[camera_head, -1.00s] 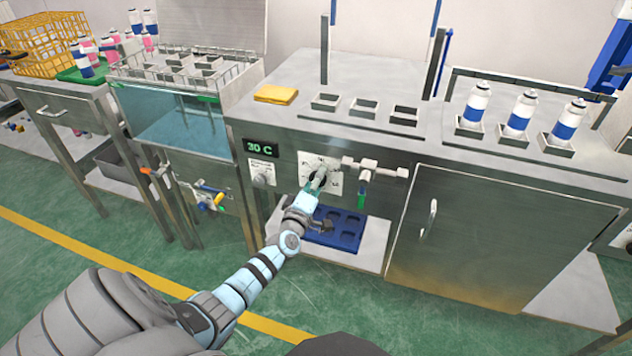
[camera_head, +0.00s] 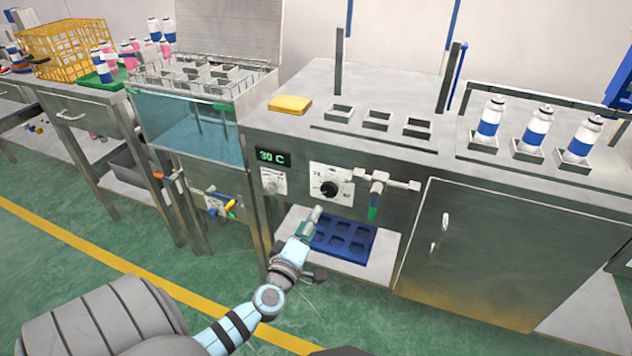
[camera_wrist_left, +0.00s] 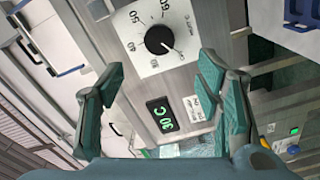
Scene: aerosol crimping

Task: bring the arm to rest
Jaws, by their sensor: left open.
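My left gripper (camera_head: 309,222) is in front of the steel machine's front panel, below and a little left of the black dial knob (camera_head: 329,188). It holds nothing. In the left wrist view the gripper (camera_wrist_left: 160,90) shows its two green fingers wide apart. The knob (camera_wrist_left: 159,40) lies beyond the fingertips there, on its white scale plate, clear of both fingers. The green display (camera_head: 272,158) reads 30 C, and it also shows in the left wrist view (camera_wrist_left: 162,114). My right gripper is not in view.
A blue tray (camera_head: 372,232) with square pockets sits on the low shelf behind the gripper. A valve with a green tip (camera_head: 372,213) sticks out right of the dial. A water tank (camera_head: 185,125) stands left. Three blue-and-white cans (camera_head: 535,130) stand on top right. Green floor is clear in front.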

